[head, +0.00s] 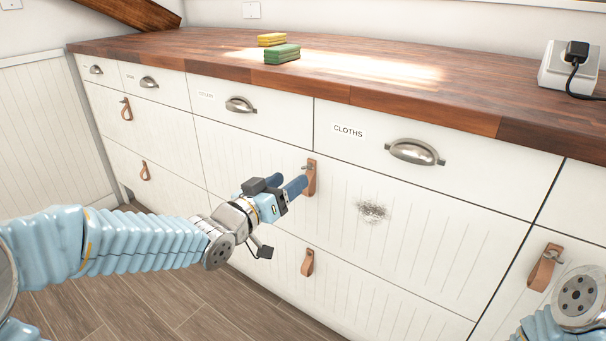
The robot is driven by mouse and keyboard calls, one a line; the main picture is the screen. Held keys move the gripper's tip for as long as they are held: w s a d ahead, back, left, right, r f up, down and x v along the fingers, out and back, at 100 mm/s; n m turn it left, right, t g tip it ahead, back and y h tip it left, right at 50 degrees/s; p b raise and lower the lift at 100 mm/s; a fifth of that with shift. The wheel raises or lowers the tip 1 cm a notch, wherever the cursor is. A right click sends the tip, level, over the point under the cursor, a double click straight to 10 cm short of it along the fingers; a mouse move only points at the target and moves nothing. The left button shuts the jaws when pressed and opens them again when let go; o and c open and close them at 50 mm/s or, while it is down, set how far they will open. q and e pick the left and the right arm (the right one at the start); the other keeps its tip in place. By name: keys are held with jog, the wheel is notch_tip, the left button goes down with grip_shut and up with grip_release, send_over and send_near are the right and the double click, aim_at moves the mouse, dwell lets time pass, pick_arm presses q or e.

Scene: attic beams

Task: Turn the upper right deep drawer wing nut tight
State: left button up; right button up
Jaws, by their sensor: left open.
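The deep drawer front (430,235) under the CLOTHS drawer is white and grooved. A brown leather pull (311,180) hangs on it, with a small metal wing nut (308,167) at its top. My left gripper (291,184) is open, its blue fingers pointing at this pull. The fingertips are close to the leather, just below and left of the nut; I cannot tell whether they touch. The nut's exact angle is too small to read. My right arm shows only at the bottom right corner; its gripper is out of view.
Another leather pull (543,270) with a metal fastener is at the far right. Metal cup handles (415,152) stick out of the shallow drawers above. The wooden countertop (180,45) overhangs them and bears a yellow sponge (271,39), a green sponge (282,55) and a socket box (558,75).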

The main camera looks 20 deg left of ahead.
aim_at(301, 172)
pick_arm(q)
jog(key=x, duration=0.5)
jog(key=shift+w+d, duration=0.1)
jog(key=shift+w, duration=0.2)
jog(key=c, duration=1)
jog(key=m+b, duration=0.3)
jog(key=b, duration=0.1)
jog(key=shift+c, duration=0.2)
jog(key=o, duration=1)
